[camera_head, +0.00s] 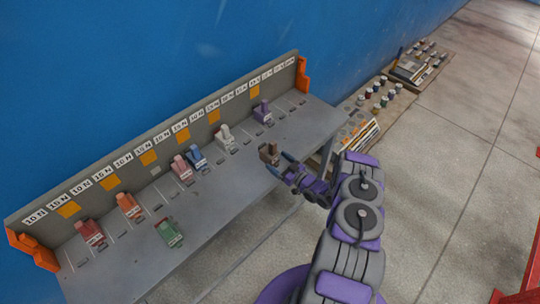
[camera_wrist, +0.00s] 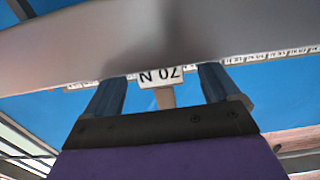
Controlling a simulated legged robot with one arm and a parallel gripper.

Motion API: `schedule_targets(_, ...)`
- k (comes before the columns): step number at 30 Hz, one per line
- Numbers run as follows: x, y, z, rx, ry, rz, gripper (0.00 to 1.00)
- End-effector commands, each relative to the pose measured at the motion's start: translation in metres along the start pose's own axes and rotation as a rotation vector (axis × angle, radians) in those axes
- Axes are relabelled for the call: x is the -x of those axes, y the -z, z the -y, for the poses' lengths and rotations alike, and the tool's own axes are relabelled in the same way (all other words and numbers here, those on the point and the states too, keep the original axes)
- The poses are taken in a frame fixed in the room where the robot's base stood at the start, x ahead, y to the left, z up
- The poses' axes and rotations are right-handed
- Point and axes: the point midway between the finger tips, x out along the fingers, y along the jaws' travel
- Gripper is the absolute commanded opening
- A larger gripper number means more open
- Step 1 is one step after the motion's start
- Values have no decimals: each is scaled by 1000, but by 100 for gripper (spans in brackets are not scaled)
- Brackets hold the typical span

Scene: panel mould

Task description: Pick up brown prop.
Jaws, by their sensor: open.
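The brown prop (camera_head: 268,153) stands near the front edge of the grey panel shelf, right of its middle. My gripper (camera_head: 280,164) is at that front edge, close to the prop, with its blue fingers spread and pointing toward it. In the wrist view, the two blue fingers (camera_wrist: 163,80) stand apart. Between them show a white label reading "20 N", upside down (camera_wrist: 160,76), and a brownish stem (camera_wrist: 165,98). The upper part of the prop is hard to make out in the wrist view. I cannot tell whether a finger touches it.
The grey shelf (camera_head: 225,190) also holds a purple prop (camera_head: 263,112), a white prop (camera_head: 225,136), blue (camera_head: 195,156) and pink (camera_head: 181,167) props, an orange prop (camera_head: 129,206), a red prop (camera_head: 90,233) and a green prop (camera_head: 168,232). A blue wall (camera_head: 120,70) rises behind. Floor boards with small items lie right.

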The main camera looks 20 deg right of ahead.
Motion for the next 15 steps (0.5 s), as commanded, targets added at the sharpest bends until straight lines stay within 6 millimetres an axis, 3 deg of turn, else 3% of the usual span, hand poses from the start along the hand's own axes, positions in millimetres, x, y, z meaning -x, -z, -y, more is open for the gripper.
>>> schedule_targets(5, -10, 0, 0, -1, 1, 0, 89)
schedule_targets(15, -53, 1, -2, 0, 1, 1, 89)
